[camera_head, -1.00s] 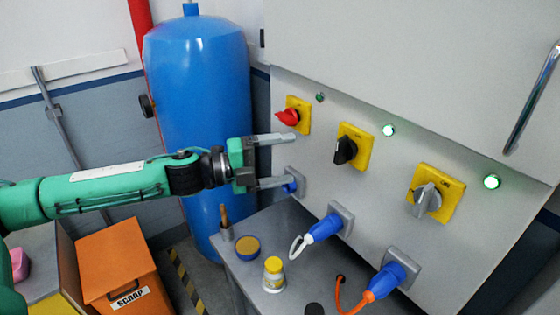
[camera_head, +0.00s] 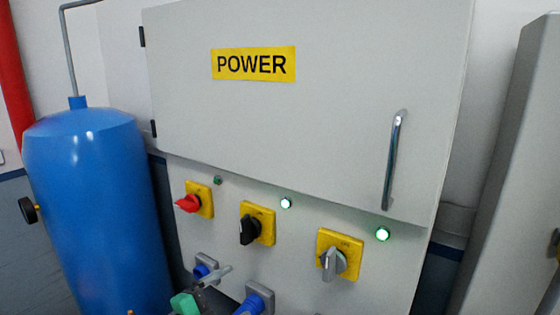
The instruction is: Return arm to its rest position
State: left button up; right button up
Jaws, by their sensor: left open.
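My left gripper (camera_head: 213,281) shows at the bottom edge, with a green body part and one pale finger pointing up and right. It is open, and nothing shows between its fingers. In the picture it lies just below the leftmost blue plug (camera_head: 201,271) and left of a second blue plug (camera_head: 250,304). I cannot tell whether it touches either. The rest of my left arm is cut off below the frame. My right gripper is out of view.
The grey power cabinet (camera_head: 300,130) carries a red switch (camera_head: 188,204), a black switch (camera_head: 250,230) and a grey switch (camera_head: 333,263), with green lamps above. A blue tank (camera_head: 95,210) stands left. A grey cabinet (camera_head: 515,170) stands right.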

pick_arm(q)
jog(key=s+a+f+n+g+y, duration=0.35)
jog(key=s+f+n, duration=0.25)
jog(key=s+f, duration=0.25)
jog(key=s+a+f+n+g+y, duration=0.35)
jog(key=s+a+f+n, duration=0.2)
jog(key=s+f, duration=0.3)
jog(key=s+a+f+n+g+y, duration=0.35)
jog(key=s+f+n, duration=0.4)
jog(key=s, duration=0.25)
notch_tip(320, 180, down, 32)
jog(key=m+b, duration=0.1)
jog(key=s+a+f+g, duration=0.1)
jog(key=s+f, duration=0.8)
jog(key=f, duration=0.1)
jog(key=s+a+f+g, duration=0.1)
jog(key=s+a+f, duration=0.1)
jog(key=s+f, duration=0.8)
jog(key=shift+s+a+f+b, duration=0.3)
jog(key=shift+f+b, duration=0.15)
jog(key=shift+f, duration=0.15)
jog(key=shift+y, duration=0.25)
